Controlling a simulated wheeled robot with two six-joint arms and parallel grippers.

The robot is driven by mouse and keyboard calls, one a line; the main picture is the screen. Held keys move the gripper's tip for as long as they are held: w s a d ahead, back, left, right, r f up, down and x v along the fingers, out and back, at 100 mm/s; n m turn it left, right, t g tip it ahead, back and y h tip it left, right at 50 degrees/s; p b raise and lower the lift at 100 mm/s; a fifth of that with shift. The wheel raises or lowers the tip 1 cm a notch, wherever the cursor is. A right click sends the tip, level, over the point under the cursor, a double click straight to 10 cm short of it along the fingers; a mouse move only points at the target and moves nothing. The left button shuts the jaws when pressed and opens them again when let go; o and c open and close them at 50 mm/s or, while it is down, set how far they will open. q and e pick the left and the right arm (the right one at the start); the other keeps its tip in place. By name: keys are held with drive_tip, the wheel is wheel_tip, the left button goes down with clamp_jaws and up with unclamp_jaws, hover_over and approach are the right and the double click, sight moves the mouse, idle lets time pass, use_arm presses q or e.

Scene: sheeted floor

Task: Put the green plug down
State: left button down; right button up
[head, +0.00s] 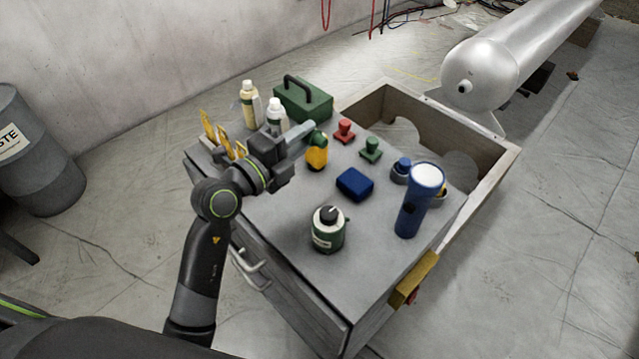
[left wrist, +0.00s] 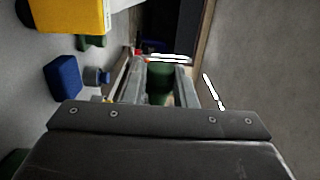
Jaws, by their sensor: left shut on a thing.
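My left gripper (head: 309,131) reaches in from the left over the grey cabinet top (head: 285,262). Its fingers are shut on the dark green plug (left wrist: 160,82), which shows between them in the left wrist view. In the head view only a small green part of the plug (head: 317,137) shows at the fingertips, just above a yellow thing (head: 316,157). I cannot tell whether the plug touches anything below. A separate green knobbed piece (head: 371,150) stands on the top to the right. My right gripper is not in view.
Near the gripper are a red knobbed piece (head: 344,130), a blue block (head: 355,184), white bottles (head: 276,120) and a green case (head: 303,103). A blue torch (head: 412,206) and a green jar (head: 327,232) stand nearer. A wooden-walled bin (head: 480,185) adjoins the top. The front corner is clear.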

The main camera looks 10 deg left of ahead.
use_arm(q)
drive_tip(key=shift+h, duration=0.3)
drive_tip(key=w+d+f+b, duration=0.1)
drive_tip(key=f, duration=0.1)
drive_tip(key=w+d+f+b, duration=0.1)
drive_tip(key=f+b, duration=0.1)
drive_tip(key=f, duration=0.1)
drive_tip(key=w+d+f+b, duration=0.1)
drive_tip(key=w+f+b, duration=0.1)
drive_tip(key=f, duration=0.1)
drive_tip(key=shift+d, duration=0.4)
drive_tip(key=shift+f+b, duration=0.95)
drive_tip(key=shift+f, duration=0.65)
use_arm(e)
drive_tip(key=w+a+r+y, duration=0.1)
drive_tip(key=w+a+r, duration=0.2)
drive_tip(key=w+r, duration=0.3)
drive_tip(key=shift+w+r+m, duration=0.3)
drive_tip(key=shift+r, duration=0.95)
use_arm(q)
drive_tip(key=shift+s+f, duration=0.1)
drive_tip(key=shift+f, duration=0.55)
